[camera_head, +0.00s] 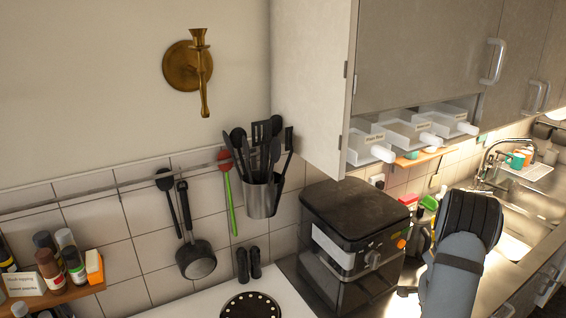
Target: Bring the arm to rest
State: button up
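My arm (452,275) shows at the lower right, a blue-grey link with a black joint (470,215) at its upper end. It stands in front of the counter, between the black air-fryer-like cooker and the sink. My gripper cannot be made out clearly. Small dark parts show just left of the arm, but I cannot tell whether they belong to it. Nothing is seen held.
The black cooker (352,215) stands close left of my arm. The sink (530,205) is to the right. Wall cabinets (425,50) with white drawer bins (408,130) hang above. A utensil pot (262,195) and ladle (196,260) hang left. A spice shelf (60,296) is far left.

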jog(key=shift+w+d+r+n+t, duration=0.1)
jog(key=shift+d+r+n+t, duration=0.15)
jog(key=shift+d+n, duration=0.15)
jog(key=shift+w+d+r+n+t, duration=0.1)
jog(key=shift+d+n+t, duration=0.2)
jog(key=shift+d, duration=0.1)
jog(key=shift+d, duration=0.15)
